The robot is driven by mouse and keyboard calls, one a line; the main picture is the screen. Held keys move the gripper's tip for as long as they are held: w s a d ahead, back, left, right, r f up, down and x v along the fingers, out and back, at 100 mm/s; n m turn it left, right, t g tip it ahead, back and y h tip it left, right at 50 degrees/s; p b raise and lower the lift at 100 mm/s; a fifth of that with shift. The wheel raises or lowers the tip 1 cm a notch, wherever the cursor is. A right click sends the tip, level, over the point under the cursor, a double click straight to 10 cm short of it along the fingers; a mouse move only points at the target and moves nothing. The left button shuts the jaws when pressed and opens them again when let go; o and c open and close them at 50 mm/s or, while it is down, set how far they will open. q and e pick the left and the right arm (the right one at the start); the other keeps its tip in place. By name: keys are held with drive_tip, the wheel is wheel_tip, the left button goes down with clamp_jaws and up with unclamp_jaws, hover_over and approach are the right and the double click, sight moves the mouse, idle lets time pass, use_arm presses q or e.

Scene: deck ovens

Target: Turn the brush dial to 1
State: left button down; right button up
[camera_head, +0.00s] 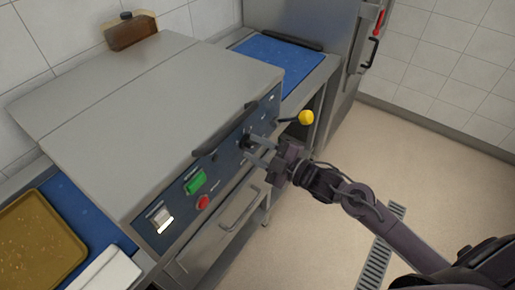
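The machine's dark blue control panel (183,205) runs along the front of a large steel unit. A small dark knob (246,140), which may be the brush dial, sits on the panel just in front of my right gripper. My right gripper (250,149) reaches in from the right with its two fingers apart, close to the panel beside this knob. I cannot tell whether a finger touches it. The dial's markings are too small to read. My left gripper is not in view.
The panel also carries a green button (195,183), a red button (202,202) and a white-lit switch (162,219). A lever with a yellow ball (306,117) sticks out beyond the gripper. A brown tray (38,244) lies at left. The floor at right is clear.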

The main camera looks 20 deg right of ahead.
drive_tip(key=shift+s+d+f, duration=0.15)
drive_tip(key=shift+s+d, duration=0.25)
drive_tip(key=b+v, duration=0.1)
drive_tip(key=v, duration=0.5)
drive_tip(key=shift+s+d+b, duration=0.15)
drive_tip(key=shift+s+b, duration=0.15)
drive_tip(key=shift+b, duration=0.05)
